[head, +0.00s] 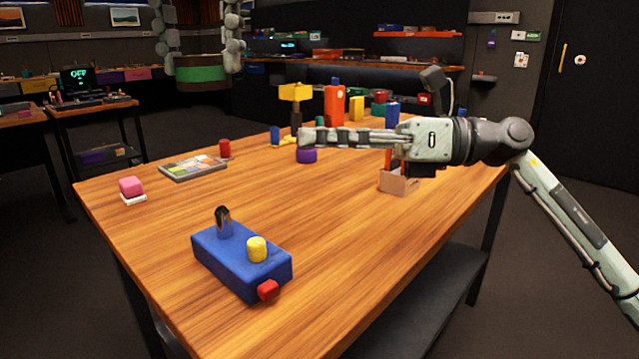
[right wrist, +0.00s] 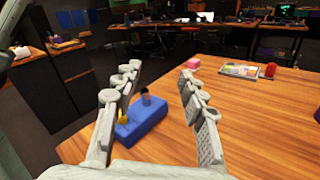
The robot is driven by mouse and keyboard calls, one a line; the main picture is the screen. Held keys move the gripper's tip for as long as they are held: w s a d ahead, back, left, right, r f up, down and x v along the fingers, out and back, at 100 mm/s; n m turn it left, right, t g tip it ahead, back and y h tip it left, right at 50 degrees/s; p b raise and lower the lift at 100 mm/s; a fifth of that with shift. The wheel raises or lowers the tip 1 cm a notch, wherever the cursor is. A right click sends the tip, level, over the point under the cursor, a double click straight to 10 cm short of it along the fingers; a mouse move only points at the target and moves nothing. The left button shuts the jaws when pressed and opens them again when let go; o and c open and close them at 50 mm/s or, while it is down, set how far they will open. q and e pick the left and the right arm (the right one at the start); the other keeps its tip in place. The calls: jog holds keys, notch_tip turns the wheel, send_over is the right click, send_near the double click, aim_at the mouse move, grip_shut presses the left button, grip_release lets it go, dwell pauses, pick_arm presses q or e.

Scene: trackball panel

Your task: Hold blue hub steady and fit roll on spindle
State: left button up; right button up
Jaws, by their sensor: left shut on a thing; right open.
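The blue hub (head: 215,257) rests on the wooden table near its front left. A dark upright spindle (head: 223,222), a yellow knob (head: 257,249) and a red end piece (head: 268,290) are on it. My left gripper (head: 200,65) hangs at the top of the head view, its fingers on either side of a green roll (head: 203,74), held well above the table. My right gripper (head: 303,138) reaches in from the right, open and empty, above the table. In the right wrist view the hub (right wrist: 143,128) shows beyond and between its spread fingers (right wrist: 158,72), apart from them.
The table (head: 330,240) is clear around the hub. A pink block (head: 131,187), a flat tray (head: 193,168) and a red cylinder (head: 225,149) stand at the left.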

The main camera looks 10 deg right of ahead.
aim_at(238, 235)
jog(key=a+f+n+g+h, duration=0.1)
jog(key=a+f, duration=0.2)
jog(key=a, duration=0.1)
jog(key=a+f+n+h, duration=0.1)
jog(key=a+f+n, duration=0.1)
jog(key=a+f, duration=0.1)
jog(key=a+f+n+g+h, duration=0.1)
jog(key=a+f+h, duration=0.1)
jog(key=a, duration=0.3)
jog(key=shift+s+f+n+g, duration=0.15)
jog(key=shift+f+n, duration=0.05)
jog(key=shift+f, duration=0.25)
jog(key=shift+s+f+n+g, duration=0.15)
jog(key=shift+f+n, duration=0.05)
jog(key=shift+f, duration=0.25)
jog(key=shift+c, duration=0.3)
grip_shut()
